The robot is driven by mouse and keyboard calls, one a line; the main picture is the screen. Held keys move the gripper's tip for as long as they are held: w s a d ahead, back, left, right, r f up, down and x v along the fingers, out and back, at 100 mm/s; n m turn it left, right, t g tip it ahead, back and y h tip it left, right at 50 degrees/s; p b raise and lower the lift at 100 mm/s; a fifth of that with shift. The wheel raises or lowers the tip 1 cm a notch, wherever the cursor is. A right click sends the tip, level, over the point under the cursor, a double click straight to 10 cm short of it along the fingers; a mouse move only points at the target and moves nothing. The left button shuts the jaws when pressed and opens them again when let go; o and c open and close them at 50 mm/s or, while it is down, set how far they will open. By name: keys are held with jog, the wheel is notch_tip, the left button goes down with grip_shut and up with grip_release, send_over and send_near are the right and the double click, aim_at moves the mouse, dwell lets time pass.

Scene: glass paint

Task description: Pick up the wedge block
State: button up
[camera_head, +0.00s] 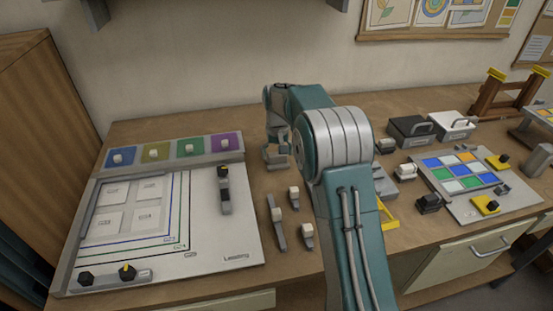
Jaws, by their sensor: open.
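My gripper (276,160) hangs over the bench behind the small grey pieces, left of my arm's large joint. It is open, and I see nothing between its fingers. No piece is clearly marked as the wedge block. Candidates are a long grey piece with a pale knob (278,230), a small knobbed piece (294,197) and another knobbed piece (307,237), all in front of the gripper. Dark blocks also stand right of my arm, such as a black block (428,203). Their exact shapes are too small to tell, and my arm hides part of the bench.
A light board (235,225) with square sheets lies at left, with a coloured strip of knobs (170,150) behind it. At right are a panel of coloured tiles (460,190), a black box (410,130) and a white box (451,125). Bare bench lies around the gripper.

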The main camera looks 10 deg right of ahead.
jog(key=shift+d+f, duration=0.1)
jog(key=shift+d, duration=0.1)
jog(key=shift+a, duration=0.1)
jog(key=c, duration=0.6)
jog(key=shift+a, duration=0.25)
jog(key=shift+c, duration=0.9)
jog(key=shift+d, duration=0.1)
jog(key=shift+d+r, duration=0.1)
jog(key=shift+r, duration=0.5)
jog(key=r, duration=0.2)
jog(key=shift+s+r, duration=0.2)
jog(key=shift+r, duration=0.1)
jog(key=s+d+r, duration=0.3)
jog(key=s+r, duration=0.6)
jog(key=s, duration=0.4)
